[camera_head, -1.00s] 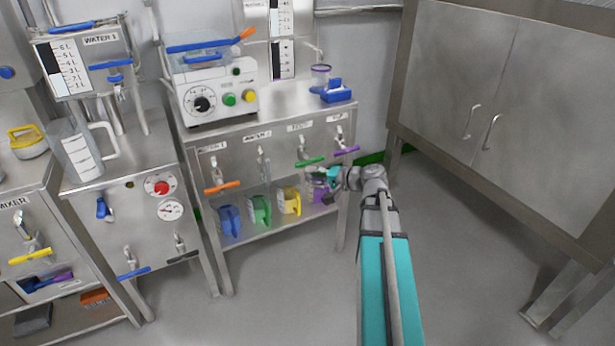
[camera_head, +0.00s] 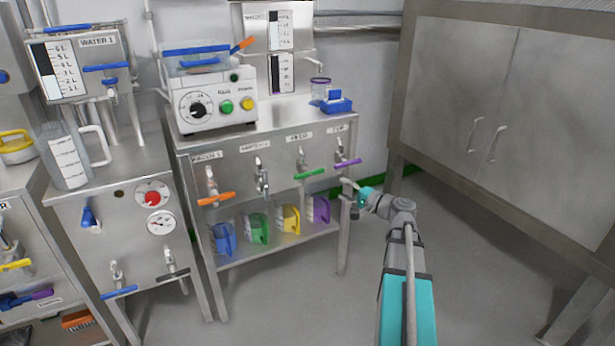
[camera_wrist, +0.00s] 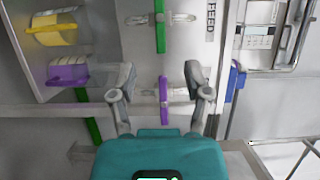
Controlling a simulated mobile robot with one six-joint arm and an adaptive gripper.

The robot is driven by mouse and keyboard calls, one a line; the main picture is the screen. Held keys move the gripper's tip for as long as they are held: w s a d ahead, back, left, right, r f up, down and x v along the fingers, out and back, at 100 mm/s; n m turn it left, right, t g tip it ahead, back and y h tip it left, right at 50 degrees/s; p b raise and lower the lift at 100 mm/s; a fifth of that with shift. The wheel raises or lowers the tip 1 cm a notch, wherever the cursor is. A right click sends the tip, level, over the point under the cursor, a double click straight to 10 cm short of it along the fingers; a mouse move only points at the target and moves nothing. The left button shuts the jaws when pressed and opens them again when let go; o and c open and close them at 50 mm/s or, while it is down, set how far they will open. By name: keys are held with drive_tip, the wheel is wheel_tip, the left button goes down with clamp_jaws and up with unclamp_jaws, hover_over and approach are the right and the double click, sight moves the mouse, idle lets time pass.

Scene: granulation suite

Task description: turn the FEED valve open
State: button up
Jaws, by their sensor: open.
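The FEED label (camera_wrist: 211,18) stands beside a valve with a green handle (camera_wrist: 160,25) at the top of the wrist view. In the head view this green handle (camera_head: 311,174) lies roughly level, crosswise under its tap. A purple-handled valve (camera_head: 347,163) is to its right. My gripper (camera_head: 352,187) is low and to the right of the green handle, near the purple one. In the wrist view my gripper (camera_wrist: 161,75) is open, with the purple handle (camera_wrist: 163,100) between its fingers in the picture. I cannot tell whether they touch.
An orange-handled valve (camera_head: 216,199) and a grey one are further left. Several coloured jugs, including a purple one (camera_head: 318,210), stand on the shelf below. A blue tray (camera_head: 336,106) is on the bench top. A large steel cabinet (camera_head: 490,130) is at right; open floor lies between.

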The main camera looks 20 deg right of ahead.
sight(311, 175)
drive_tip(key=shift+w, duration=0.15)
drive_tip(key=x, duration=1.3)
drive_tip(key=shift+w+a, duration=0.2)
drive_tip(key=shift+w, duration=0.05)
